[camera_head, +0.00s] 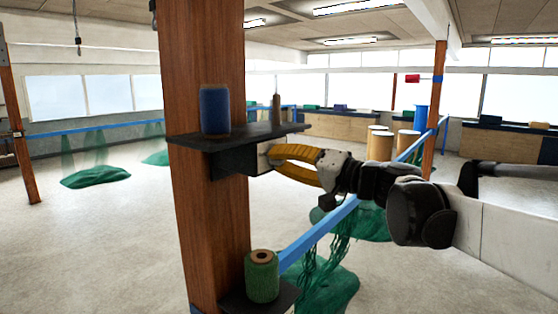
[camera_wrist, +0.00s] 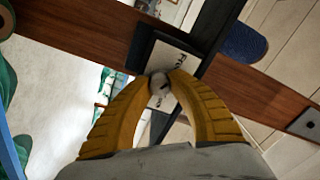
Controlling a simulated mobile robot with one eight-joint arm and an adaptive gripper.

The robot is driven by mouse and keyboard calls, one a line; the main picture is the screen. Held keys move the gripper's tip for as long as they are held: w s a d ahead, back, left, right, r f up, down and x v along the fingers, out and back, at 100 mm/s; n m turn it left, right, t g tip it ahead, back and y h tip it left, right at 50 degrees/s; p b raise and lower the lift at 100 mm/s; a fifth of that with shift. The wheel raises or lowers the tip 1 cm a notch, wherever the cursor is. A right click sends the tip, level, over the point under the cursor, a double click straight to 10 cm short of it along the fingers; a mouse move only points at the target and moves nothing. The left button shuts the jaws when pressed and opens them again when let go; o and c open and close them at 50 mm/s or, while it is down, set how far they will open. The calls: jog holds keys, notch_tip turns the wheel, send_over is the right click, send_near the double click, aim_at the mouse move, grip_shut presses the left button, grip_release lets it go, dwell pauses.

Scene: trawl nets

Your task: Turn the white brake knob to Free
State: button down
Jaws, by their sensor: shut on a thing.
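The white brake knob (camera_wrist: 159,83) shows between my yellow fingertips in the wrist view. My gripper (camera_wrist: 161,77) is shut on it, one finger on each side. Behind the knob is a pale label plate (camera_wrist: 172,57) with dark lettering; a word above the knob seems to begin with "Fr", and the marking below it is too small to read. In the head view my gripper (camera_head: 269,156) reaches from the right to the white-fronted box (camera_head: 256,161) under the dark shelf on the wooden post. The fingers hide the knob there, and its exact setting cannot be told.
The dark shelf (camera_head: 240,136) carries a blue twine spool (camera_head: 215,110) and a thin brown upright tool (camera_head: 276,109). A green spool (camera_head: 262,278) stands on a lower shelf. A blue rail (camera_head: 318,232) with green net runs below my arm. Open floor lies left of the wooden post (camera_head: 207,230).

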jog(key=c, duration=1.2)
grip_release()
jog(key=v, duration=1.2)
jog(key=s+a+f+g+h+b, duration=0.2)
jog(key=s+f+b, duration=0.45)
jog(key=f, duration=1.05)
jog(key=s+f+g+h+b, duration=0.1)
jog(key=s+f+h+b, duration=0.25)
jog(key=f+b, duration=0.95)
jog(key=s+d+f+h+b, duration=0.3)
jog(key=f+b, duration=0.1)
jog(key=f, duration=0.7)
jog(key=s+d+f+h+b, duration=0.3)
jog(key=d+f+b, duration=0.1)
jog(key=f, duration=0.7)
jog(key=s+d+f+h+b, duration=0.3)
jog(key=f+b, duration=0.3)
jog(key=f, duration=0.6)
jog(key=shift+s+d+n+g, duration=0.3)
jog(key=shift+s+d+g, duration=0.1)
jog(key=shift+s, duration=0.2)
